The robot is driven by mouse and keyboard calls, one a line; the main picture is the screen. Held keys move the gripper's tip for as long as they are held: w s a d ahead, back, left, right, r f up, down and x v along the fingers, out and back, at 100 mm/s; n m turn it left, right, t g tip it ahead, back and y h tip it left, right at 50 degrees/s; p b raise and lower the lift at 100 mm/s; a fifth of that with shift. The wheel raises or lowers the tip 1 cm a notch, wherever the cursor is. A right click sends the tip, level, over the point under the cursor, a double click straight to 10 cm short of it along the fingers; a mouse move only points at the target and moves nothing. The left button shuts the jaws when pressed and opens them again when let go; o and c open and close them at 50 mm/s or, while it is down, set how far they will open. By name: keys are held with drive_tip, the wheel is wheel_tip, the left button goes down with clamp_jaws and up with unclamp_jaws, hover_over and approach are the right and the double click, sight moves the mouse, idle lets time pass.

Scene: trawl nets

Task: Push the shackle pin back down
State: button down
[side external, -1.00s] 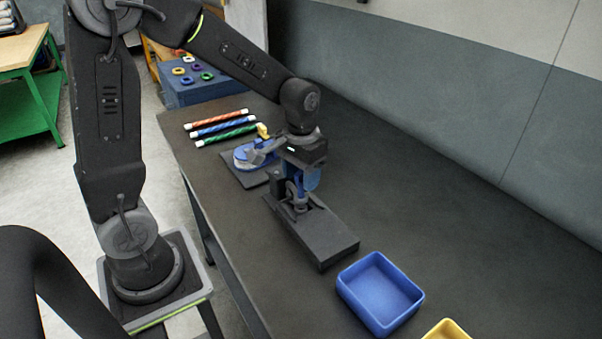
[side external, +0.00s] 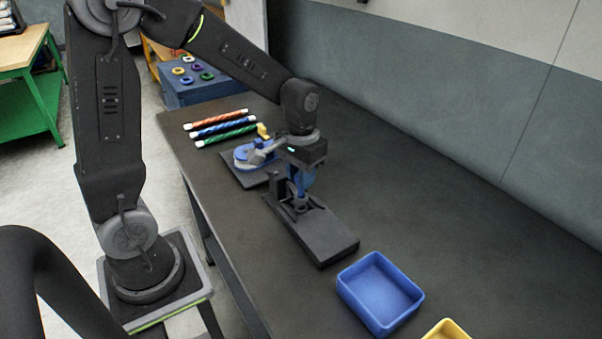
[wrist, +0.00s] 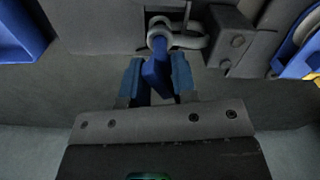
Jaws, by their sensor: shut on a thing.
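My gripper (side external: 302,186) points down over the shackle fixture, a dark block (side external: 328,238) on the bench. In the wrist view its two blue fingertips (wrist: 158,78) are on either side of the blue shackle pin (wrist: 155,74), shut on it. The grey shackle (wrist: 188,40) lies just beyond the fingertips, beside a dark bracket (wrist: 229,42). The pin's blue end shows at the shackle's eye. How deep the pin sits is hard to tell. In the side view the fingers hide much of the pin.
A blue tray (side external: 380,292) and a yellow tray (side external: 446,331) stand to the right of the fixture. A second dark plate with a blue round part (side external: 246,157) is close behind my gripper. Striped rods (side external: 222,126) lie farther back. The bench's right side is clear.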

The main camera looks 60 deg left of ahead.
drive_tip(key=shift+f, duration=1.55)
drive_tip(key=c, duration=0.9)
unclamp_jaws()
wheel_tip(320, 180, up, 14)
drive_tip(key=shift+f, duration=0.1)
drive_tip(key=s+d+m+t, duration=0.1)
drive_tip(key=s+t, duration=0.1)
drive_tip(key=s, duration=0.2)
drive_tip(key=s+d+r+t, duration=0.1)
drive_tip(key=s+d, duration=0.1)
drive_tip(key=s, duration=0.3)
drive_tip(key=s+d+m+t, duration=0.1)
drive_tip(key=s+d+t, duration=0.1)
drive_tip(key=s, duration=0.2)
drive_tip(key=shift+s+d+r+m+t, duration=0.15)
drive_tip(key=shift+s+d+m+t, duration=0.05)
drive_tip(key=shift+s+m+t, duration=0.15)
